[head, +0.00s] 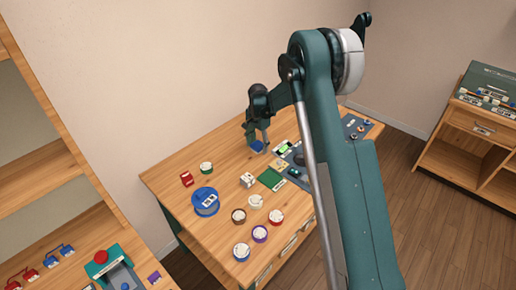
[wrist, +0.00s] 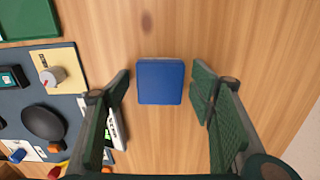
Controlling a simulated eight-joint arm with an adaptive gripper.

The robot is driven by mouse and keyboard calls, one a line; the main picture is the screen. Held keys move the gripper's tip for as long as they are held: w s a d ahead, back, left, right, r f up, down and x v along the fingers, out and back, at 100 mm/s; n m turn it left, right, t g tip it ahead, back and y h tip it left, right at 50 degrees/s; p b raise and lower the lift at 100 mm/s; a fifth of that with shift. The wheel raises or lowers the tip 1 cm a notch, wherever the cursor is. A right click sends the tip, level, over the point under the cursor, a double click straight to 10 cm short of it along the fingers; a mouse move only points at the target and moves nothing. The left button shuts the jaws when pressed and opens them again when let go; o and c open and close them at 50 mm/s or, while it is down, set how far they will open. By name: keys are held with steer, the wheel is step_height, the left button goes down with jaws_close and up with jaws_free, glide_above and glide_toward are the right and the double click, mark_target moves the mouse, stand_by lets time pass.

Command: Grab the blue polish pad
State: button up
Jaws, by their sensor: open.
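The blue polish pad (wrist: 160,82) is a small blue square block lying flat on the wooden table. In the wrist view it sits between the two green fingers of my gripper (wrist: 160,92), with a gap on each side. The gripper is open and empty. In the head view, my gripper (head: 257,138) hangs over the table's back part, with the blue pad (head: 257,146) just below it. The fingers partly cover the pad there.
A grey panel (wrist: 65,85) with a black round knob (wrist: 43,122) lies close by the left finger. A green mat (wrist: 28,18) is at upper left. Several small pots and a blue round container (head: 206,201) stand on the table (head: 165,172). Bare wood surrounds the pad's right side.

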mark_target(258, 145)
steer(key=shift+c, duration=0.6)
steer(key=c, duration=0.9)
steer(key=shift+r, duration=0.1)
steer(key=shift+r+p, duration=0.45)
steer(key=shift+r, duration=4.45)
